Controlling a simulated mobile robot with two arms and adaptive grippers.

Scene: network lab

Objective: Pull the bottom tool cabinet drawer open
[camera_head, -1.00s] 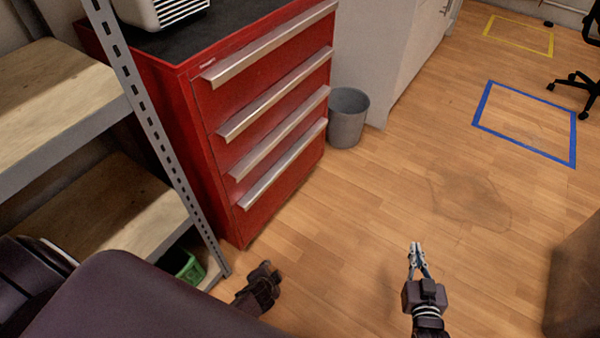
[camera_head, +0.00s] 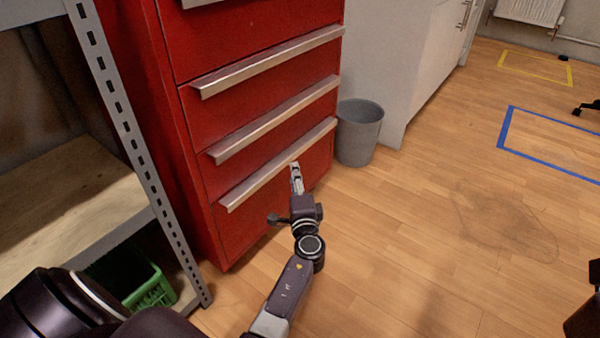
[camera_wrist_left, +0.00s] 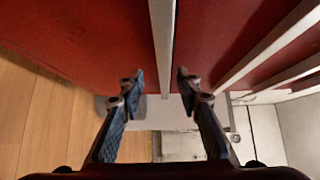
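The red tool cabinet (camera_head: 180,130) has several drawers with long silver handles, all looking shut. The bottom drawer (camera_head: 240,222) carries the lowest handle (camera_head: 255,182). My left gripper (camera_head: 296,172) is in front of this drawer, near the far half of its handle. In the left wrist view, the left gripper (camera_wrist_left: 160,88) is open, its fingers apart on either side of the bottom handle (camera_wrist_left: 163,35). I cannot tell whether a finger touches it. The fingers of my right gripper are out of view.
A grey waste bin (camera_head: 358,135) stands just past the cabinet's far end. A metal shelf rack (camera_head: 120,100) with a green crate (camera_head: 150,288) stands close on the left. The wooden floor (camera_head: 430,240) in front of the cabinet is clear.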

